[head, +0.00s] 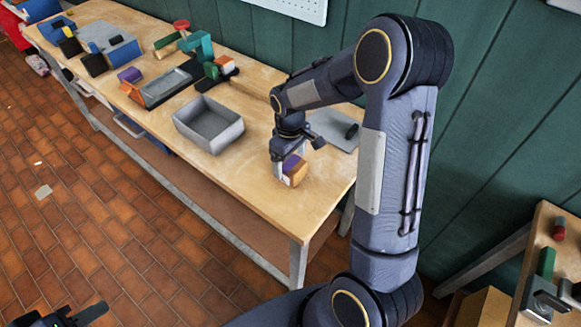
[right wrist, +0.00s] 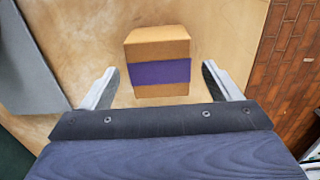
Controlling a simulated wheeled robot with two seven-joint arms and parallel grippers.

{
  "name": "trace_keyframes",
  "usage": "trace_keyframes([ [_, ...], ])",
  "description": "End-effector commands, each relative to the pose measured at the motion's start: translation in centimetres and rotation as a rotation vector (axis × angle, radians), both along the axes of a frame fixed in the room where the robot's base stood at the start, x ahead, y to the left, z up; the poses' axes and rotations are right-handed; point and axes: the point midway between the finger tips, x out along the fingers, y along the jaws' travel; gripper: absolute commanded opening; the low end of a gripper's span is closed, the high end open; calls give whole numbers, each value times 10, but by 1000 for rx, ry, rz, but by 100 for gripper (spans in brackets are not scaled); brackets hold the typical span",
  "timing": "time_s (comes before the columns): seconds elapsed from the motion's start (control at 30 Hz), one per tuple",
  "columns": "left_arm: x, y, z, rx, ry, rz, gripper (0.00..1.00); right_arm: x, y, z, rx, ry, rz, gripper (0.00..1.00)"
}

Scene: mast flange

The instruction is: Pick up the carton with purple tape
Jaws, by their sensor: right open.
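The carton with purple tape (head: 295,171) stands on the wooden table near its right end. It is brown with a purple band and shows whole in the right wrist view (right wrist: 158,72). My right gripper (head: 285,172) is down at the carton. In the right wrist view my right gripper (right wrist: 161,87) is open, one finger on each side of the carton with a visible gap to both. Whether the fingertips reach down alongside it is hard to tell. My left gripper (head: 82,316) is partly in view at the bottom left, away from the table; its jaw opening is unclear.
An empty grey bin (head: 209,124) stands left of the carton. A grey plate (head: 335,128) with a dark item lies behind my right gripper. Several coloured blocks, tools and a grey tray (head: 170,84) fill the table's far left part. The table's front right corner is bare.

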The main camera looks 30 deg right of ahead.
Motion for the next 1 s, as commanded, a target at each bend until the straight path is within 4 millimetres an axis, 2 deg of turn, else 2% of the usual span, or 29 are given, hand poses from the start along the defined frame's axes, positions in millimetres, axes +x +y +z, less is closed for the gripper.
trace_keyframes([
  [0.07, 0, 0, 8, 0, 0, 0, 36, -3, 0, -12, 0, 7, -1, 84],
  [0.2, 0, 0, 9, 0, 0, 0, 36, -2, -1, -31, 0, 4, -2, 84],
  [0.5, 0, 0, 9, 0, 0, 0, 36, -2, -1, -36, 1, 0, -2, 84],
  [0.93, 0, 0, 9, 0, 0, 0, 36, -2, -1, -36, 1, 0, -2, 29],
  [1.0, 0, 0, 9, 0, 0, 0, 36, -2, 0, -35, 0, -1, -2, 28],
])
